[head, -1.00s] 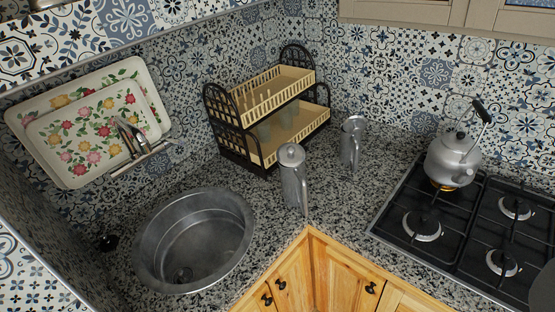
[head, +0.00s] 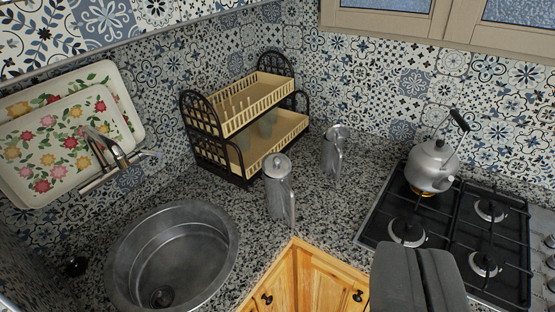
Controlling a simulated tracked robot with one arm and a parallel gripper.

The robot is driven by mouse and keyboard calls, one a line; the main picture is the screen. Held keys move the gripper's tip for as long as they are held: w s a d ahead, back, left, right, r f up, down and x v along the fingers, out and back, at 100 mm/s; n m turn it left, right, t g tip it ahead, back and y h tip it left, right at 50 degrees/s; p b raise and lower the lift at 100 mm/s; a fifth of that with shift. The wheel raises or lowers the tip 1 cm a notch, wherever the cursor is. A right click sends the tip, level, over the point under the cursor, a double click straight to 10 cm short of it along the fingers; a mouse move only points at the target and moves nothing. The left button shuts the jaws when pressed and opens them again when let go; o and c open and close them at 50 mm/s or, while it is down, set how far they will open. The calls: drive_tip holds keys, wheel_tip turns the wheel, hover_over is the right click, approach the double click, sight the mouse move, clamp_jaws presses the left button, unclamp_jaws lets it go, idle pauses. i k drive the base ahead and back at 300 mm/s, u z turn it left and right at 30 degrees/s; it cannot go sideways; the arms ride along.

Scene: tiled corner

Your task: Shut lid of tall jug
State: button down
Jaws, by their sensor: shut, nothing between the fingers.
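Two metal jugs stand on the speckled counter. The nearer jug (head: 279,195) is tall, with a handle on its right side, and its knobbed lid looks shut. The farther jug (head: 332,156) stands behind it to the right, by the rack. Its round lid (head: 338,132) appears raised, though it is small in view. My gripper (head: 420,254) shows as two dark grey fingers at the bottom right, shut and empty. In the picture it is right of and below both jugs, in front of the stove, touching neither jug.
A two-tier dish rack (head: 203,150) stands behind the jugs at left. A round sink (head: 125,255) lies at front left. A kettle (head: 431,165) sits on the gas stove (head: 450,218) at right. Bare counter (head: 325,215) lies between jugs and stove.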

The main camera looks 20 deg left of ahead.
sight(275, 165)
drive_tip(key=u, duration=0.05)
drive_tip(key=i, duration=1)
drive_tip(key=z, duration=0.05)
